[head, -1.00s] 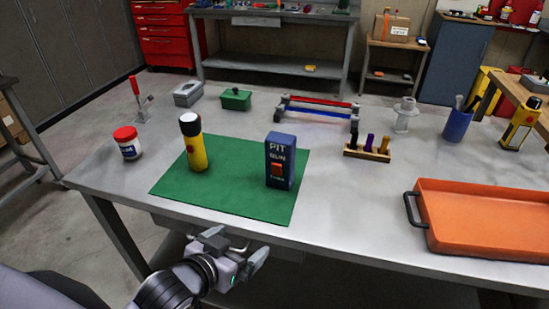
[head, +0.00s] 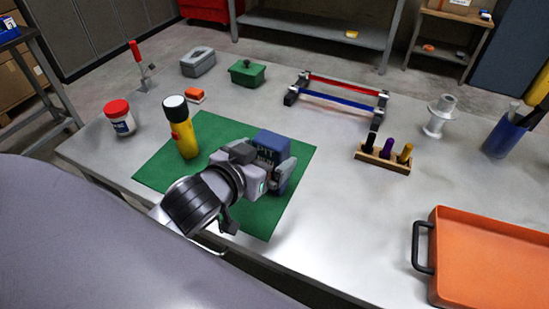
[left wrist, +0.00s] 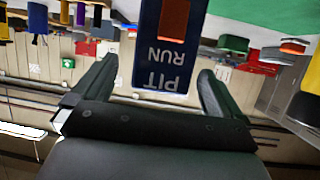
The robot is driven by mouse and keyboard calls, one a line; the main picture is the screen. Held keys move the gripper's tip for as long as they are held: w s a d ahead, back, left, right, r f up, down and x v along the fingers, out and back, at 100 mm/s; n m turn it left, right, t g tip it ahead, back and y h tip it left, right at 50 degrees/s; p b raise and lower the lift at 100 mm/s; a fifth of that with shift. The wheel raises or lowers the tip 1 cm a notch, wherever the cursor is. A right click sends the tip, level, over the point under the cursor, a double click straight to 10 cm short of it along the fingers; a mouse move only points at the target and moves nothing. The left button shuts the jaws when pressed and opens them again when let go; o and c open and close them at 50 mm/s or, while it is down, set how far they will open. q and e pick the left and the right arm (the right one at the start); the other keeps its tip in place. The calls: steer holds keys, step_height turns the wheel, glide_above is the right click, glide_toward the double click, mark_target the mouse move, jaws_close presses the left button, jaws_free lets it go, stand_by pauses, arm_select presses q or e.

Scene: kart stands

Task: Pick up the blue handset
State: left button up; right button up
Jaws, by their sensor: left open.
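The blue handset (head: 272,144), a box marked PIT RUN with an orange switch, stands upright on the green mat (head: 165,172). My left gripper (head: 266,165) is in front of it in the head view and hides much of its face. In the left wrist view the handset (left wrist: 163,62) appears upside down between the two spread fingers of my left gripper (left wrist: 158,72). The fingers are open, with a gap visible on each side; I cannot tell how deep the handset sits between them. My right gripper is not in view.
A yellow flashlight (head: 184,132) stands left of the handset on the mat. To the right are a wooden holder with pegs (head: 382,160) and an orange tray (head: 478,215). The table between is clear.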

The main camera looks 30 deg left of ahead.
arm_select(q)
steer(key=shift+p+x, duration=0.35)
steer(key=shift+x, duration=2.5)
steer(key=shift+a, duration=0.15)
steer(key=shift+r, duration=0.1)
steer(key=c, duration=1.2)
